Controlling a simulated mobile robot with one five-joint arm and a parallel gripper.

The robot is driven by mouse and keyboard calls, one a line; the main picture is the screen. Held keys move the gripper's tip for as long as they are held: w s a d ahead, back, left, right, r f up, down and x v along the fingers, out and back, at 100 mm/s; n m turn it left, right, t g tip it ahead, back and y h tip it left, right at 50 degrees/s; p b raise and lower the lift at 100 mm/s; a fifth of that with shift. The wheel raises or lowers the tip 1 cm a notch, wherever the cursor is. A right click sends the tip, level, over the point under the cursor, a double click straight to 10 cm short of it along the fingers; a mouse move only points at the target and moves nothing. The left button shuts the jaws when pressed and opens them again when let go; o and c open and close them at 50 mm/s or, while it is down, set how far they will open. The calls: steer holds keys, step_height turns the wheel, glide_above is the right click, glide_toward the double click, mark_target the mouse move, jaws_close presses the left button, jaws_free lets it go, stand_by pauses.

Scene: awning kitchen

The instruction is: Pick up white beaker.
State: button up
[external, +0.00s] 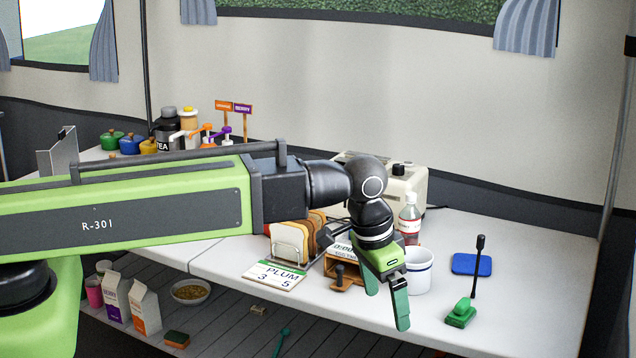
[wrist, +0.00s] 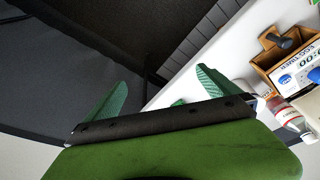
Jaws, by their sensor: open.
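In the wrist view my gripper (wrist: 162,82) is also open and empty. I cannot make out the beaker there.
A bottle (external: 410,222) with a red label stands behind the beaker. A wooden egg timer (external: 343,262), toast rack (external: 291,242) and PLUM sign (external: 274,275) are left.

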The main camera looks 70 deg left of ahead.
steer(key=w+a+r+n+t+y+p, duration=0.15)
steer(key=w+a+r+p, duration=0.35)
steer(key=w+a, duration=0.55)
step_height(320, 180, up, 3)
steer(key=n, duration=0.1)
glide_above(417, 267)
steer(key=s+d, duration=0.1)
steer(key=s, duration=0.2)
steer(key=a, duration=0.3)
steer(key=shift+n, duration=0.35)
steer(key=b+x, duration=0.3)
steer(key=x, duration=0.1)
steer(key=b+x, duration=0.8)
steer(key=shift+s+d+f, duration=0.1)
steer(key=shift+s, duration=0.25)
steer(key=b+x, duration=0.5)
steer(key=shift+w+f, duration=0.15)
steer(key=shift+f, duration=0.05)
steer(key=shift+r, duration=0.2)
steer(key=shift+c, duration=0.6)
steer(key=c, duration=1.9)
steer(key=shift+o, duration=0.2)
